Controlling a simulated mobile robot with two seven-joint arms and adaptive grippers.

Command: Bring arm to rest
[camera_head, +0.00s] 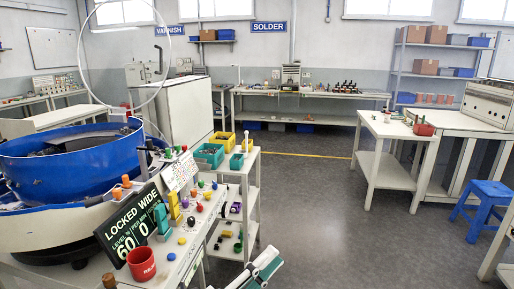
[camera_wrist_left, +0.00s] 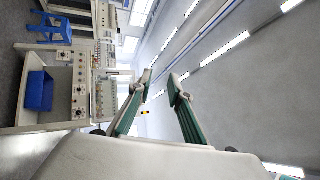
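My left gripper (camera_head: 266,266) is at the bottom middle of the head view, to the right of the control panel and above the floor. In the left wrist view its two green-and-white fingers (camera_wrist_left: 162,84) stand apart with nothing between them, so it is open and empty. The fingers point up across the ceiling and wall in that view. My right gripper is in neither view. The large blue bowl (camera_head: 60,160) sits on its white base at the left of the head view.
A control panel (camera_head: 185,238) with coloured knobs, a dark display (camera_head: 128,228) and a red cup (camera_head: 141,263) lies left of my gripper. A small shelf cart (camera_head: 233,225) stands just behind it. Open floor (camera_head: 320,220) extends right, towards a white table (camera_head: 385,130) and blue stool (camera_head: 484,200).

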